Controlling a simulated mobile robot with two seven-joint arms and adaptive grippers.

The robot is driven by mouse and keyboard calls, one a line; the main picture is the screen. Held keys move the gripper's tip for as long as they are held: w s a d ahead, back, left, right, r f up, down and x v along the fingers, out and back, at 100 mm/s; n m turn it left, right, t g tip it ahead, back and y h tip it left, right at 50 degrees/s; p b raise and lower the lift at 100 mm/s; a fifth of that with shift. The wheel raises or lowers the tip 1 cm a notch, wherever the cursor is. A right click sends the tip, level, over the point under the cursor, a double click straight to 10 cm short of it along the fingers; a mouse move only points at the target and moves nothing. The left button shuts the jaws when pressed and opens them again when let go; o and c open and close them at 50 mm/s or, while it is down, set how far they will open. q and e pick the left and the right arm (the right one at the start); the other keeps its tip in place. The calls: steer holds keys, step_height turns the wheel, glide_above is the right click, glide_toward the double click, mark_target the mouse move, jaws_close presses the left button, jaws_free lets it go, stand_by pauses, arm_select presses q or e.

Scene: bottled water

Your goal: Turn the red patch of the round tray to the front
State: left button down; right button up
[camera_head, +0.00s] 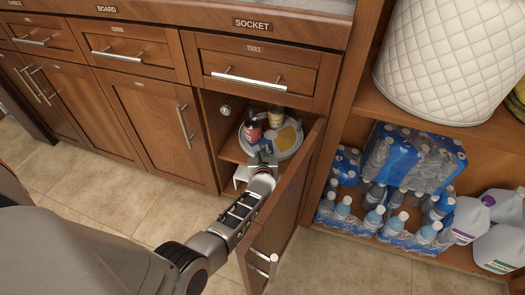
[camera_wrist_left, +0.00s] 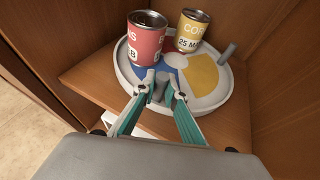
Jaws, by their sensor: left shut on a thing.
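A red can (camera_wrist_left: 146,40) stands at the left and a yellow corn can (camera_wrist_left: 190,30) at the back. My left gripper (camera_head: 262,160) reaches in at the tray's front; in the wrist view its fingers (camera_wrist_left: 159,90) are shut on a short grey peg (camera_wrist_left: 158,86).
The open cabinet door (camera_head: 284,215) stands close to the right of my left arm. The cabinet walls flank the tray. Another grey peg (camera_wrist_left: 228,52) rises at the tray's right. Bottled water packs (camera_head: 385,200) fill the shelf at the right.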

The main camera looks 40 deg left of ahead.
arm_select(q)
steer(key=shift+d, duration=0.2)
stand_by(0.4)
steer(key=c, duration=2)
jaws_free()
steer(key=shift+c, duration=0.2)
